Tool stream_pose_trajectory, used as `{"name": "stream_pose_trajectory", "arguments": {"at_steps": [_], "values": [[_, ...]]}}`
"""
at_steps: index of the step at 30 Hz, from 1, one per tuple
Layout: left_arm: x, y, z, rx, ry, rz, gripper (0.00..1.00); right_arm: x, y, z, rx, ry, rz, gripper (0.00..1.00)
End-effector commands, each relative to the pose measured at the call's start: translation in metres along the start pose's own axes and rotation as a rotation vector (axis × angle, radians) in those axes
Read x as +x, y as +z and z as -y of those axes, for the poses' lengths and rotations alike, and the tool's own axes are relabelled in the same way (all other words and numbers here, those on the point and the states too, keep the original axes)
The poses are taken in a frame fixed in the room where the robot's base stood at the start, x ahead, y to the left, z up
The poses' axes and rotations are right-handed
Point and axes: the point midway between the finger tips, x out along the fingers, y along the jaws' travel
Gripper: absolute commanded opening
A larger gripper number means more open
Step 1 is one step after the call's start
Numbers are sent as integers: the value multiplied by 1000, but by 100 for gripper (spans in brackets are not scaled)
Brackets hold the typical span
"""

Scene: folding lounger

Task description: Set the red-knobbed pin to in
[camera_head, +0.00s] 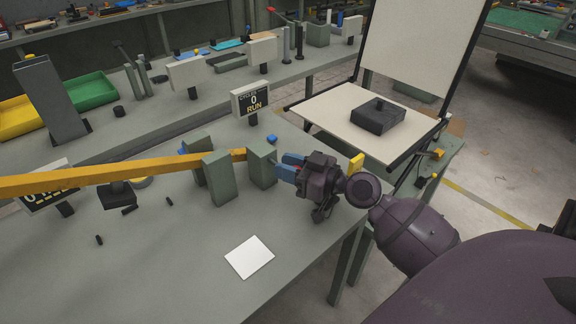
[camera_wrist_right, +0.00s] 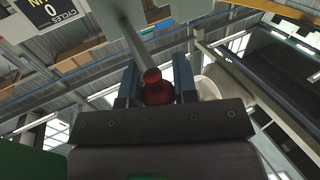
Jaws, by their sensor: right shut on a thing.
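The red-knobbed pin (camera_wrist_right: 155,88) shows in the right wrist view, its red knob between the two blue-grey fingers of my right gripper (camera_wrist_right: 157,84). A grey shaft runs from the knob toward the top of that view. In the head view my right gripper (camera_head: 289,169) is shut at the right side of a grey-green block (camera_head: 262,166), and its fingers hide the knob. How deep the pin sits in the block cannot be told. A long orange bar (camera_head: 110,175) runs in from the left to the grey-green blocks. My left gripper is not in view.
A display (camera_head: 250,100) reading "CYCLES 0 RUN" stands behind the blocks. A white card (camera_head: 249,257) lies on the table front. A lounger (camera_head: 355,108) with a dark box (camera_head: 378,116) on it stands at the right. The front left table is mostly clear.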

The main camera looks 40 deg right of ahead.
Motion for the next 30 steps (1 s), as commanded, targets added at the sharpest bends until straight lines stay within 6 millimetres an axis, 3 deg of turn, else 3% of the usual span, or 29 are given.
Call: {"name": "stream_pose_trajectory", "arguments": {"at_steps": [12, 20, 21, 24, 25, 30], "values": [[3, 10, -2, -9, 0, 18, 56, 25, 1, -10, 1, -2, 0, 0], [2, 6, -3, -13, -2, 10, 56, 25, -1, -10, 1, -1, -2, 0], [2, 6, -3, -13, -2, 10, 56, 25, -1, -10, 1, -1, -2, 30], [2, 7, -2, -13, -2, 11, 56, 25, -1, -10, 1, -1, -2, 45], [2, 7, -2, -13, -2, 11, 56, 25, -1, -10, 1, -1, -2, 50], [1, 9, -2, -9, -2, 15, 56, 25, 0, -10, 0, -1, -1, 50]]}}
